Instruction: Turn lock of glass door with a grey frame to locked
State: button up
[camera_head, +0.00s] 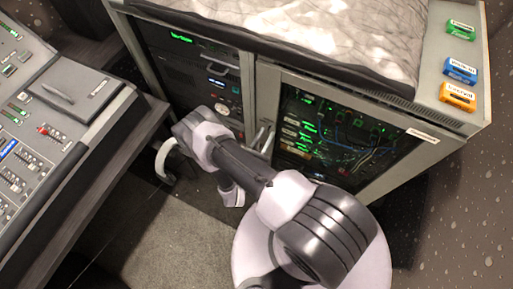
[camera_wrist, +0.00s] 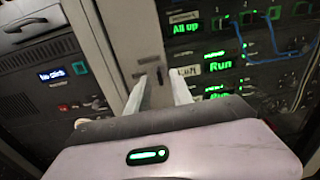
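The glass door with a grey frame (camera_head: 340,140) is the right-hand door of the cabinet and looks shut. Its grey frame (camera_wrist: 138,32) stands upright ahead of my gripper (camera_wrist: 160,92). The gripper's two pale fingers are apart, with nothing seen held between them. Small dark fittings on the frame, one of them probably the lock (camera_wrist: 158,75), show between and just beyond the fingertips. I cannot tell whether the fingers touch it, nor how it is turned. In the head view my arm partly covers this area, and pale finger-like bars show beside the frame's left edge.
Lit rack units (camera_wrist: 220,60) with cables sit behind the glass. A left-hand rack section (camera_head: 190,65) adjoins the door. A mixing desk (camera_head: 50,110) stands at the left. Green, blue and orange labelled items (camera_head: 459,70) lie on the cabinet top beside a pale cushion-like slab (camera_head: 320,30).

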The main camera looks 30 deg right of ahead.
jog(key=p+v, duration=0.2)
jog(key=v, duration=1.4)
jog(key=shift+p, duration=0.3)
notch_tip(320, 180, up, 23)
jog(key=w+m+g+y, duration=0.2)
jog(key=m+g+y, duration=0.1)
jog(key=m+g, duration=1.15)
jog(key=s+a+r+m+t+y, duration=0.1)
jog(key=s+r+m+t+y, duration=0.3)
jog(key=r, duration=0.7)
jog(key=s+a+r+m+t+y, duration=0.1)
jog(key=s+r+m+t+y, duration=0.3)
jog(key=r+m+y, duration=0.5)
notch_tip(320, 180, up, 4)
jog(key=m+t, duration=0.1)
jog(key=m, duration=0.1)
jog(key=shift+s+f+m, duration=0.2)
jog(key=shift+f+m, duration=0.05)
jog(key=shift+m, duration=0.1)
jog(key=shift+a, duration=0.1)
